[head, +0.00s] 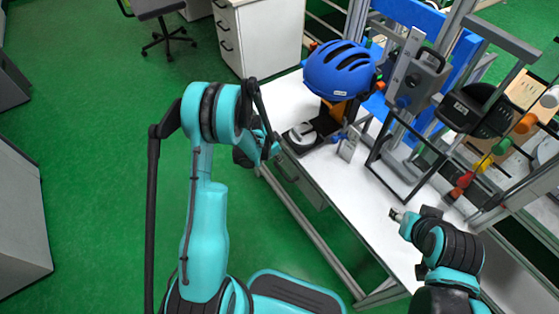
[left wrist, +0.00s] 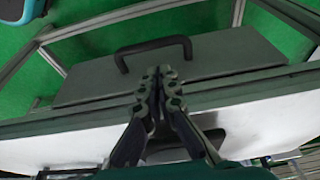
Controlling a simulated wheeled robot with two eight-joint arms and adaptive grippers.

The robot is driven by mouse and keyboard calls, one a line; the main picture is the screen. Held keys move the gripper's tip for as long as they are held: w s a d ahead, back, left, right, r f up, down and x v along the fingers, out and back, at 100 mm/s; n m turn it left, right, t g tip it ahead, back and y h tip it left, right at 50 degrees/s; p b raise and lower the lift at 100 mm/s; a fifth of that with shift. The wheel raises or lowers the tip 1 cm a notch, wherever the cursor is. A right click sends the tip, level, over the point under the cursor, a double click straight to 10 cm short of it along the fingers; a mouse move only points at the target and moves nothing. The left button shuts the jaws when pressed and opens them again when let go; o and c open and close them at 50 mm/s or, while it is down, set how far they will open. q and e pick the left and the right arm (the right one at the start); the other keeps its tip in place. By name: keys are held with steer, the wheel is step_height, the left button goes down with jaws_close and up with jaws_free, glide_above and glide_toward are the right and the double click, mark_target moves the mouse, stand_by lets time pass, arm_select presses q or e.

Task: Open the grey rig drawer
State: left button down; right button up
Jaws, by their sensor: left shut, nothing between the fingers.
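The grey rig drawer (head: 305,186) sits under the near edge of the white table, its front partly hidden by my left arm. It looks closed. In the left wrist view its grey front (left wrist: 225,52) carries a black arched handle (left wrist: 153,47). My left gripper (left wrist: 160,73) is shut and empty, its fingertips just below the handle in that picture; whether they touch it I cannot tell. In the head view my left gripper (head: 272,150) is close to the drawer's upper left end. My right gripper (head: 397,215) is over the table's right part; its fingers are too small to judge.
The white table top (head: 345,185) holds a blue helmet (head: 340,70) on a dark stand and a black frame (head: 405,160). A metal tower with a blue panel stands behind. A white cabinet (head: 262,35) stands at the back. Green floor is free left of the table.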

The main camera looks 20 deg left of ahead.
arm_select(q)
steer(key=b+x, duration=0.3)
steer(key=x, duration=0.5)
arm_select(e)
step_height(320, 180, down, 4)
steer(key=shift+r, duration=0.2)
arm_select(q)
steer(key=shift+w+a+f, duration=0.1)
steer(key=shift+f, duration=0.05)
